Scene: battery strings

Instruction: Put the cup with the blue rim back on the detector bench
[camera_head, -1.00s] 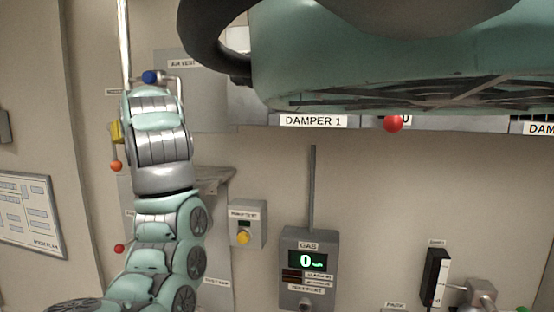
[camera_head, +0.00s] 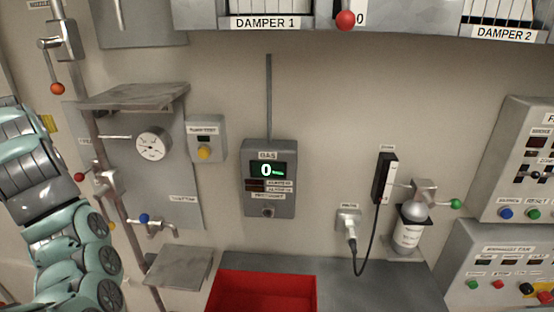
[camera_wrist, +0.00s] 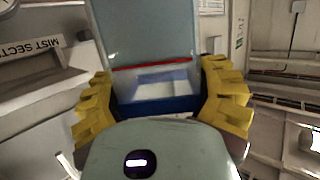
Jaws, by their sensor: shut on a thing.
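In the wrist view my gripper (camera_wrist: 165,100) has its yellow ribbed fingers closed on both sides of a pale, boxy thing with a dark blue band, apparently the cup with the blue rim (camera_wrist: 158,106). A thin red line and a pale inner face show above the band. A grey-green panel fills the picture beyond it; I cannot tell whether it belongs to the cup. The head view shows only links of my arm at the left edge, not the gripper or cup. No label there names the detector bench.
A grey counter (camera_head: 385,288) runs along the bottom of the head view, with an open red bin (camera_head: 262,279) on it. Small grey shelves (camera_head: 133,96) jut from the left wall. A gas panel (camera_head: 269,178), a corded black device (camera_head: 384,178) and control boxes (camera_head: 520,160) line the wall.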

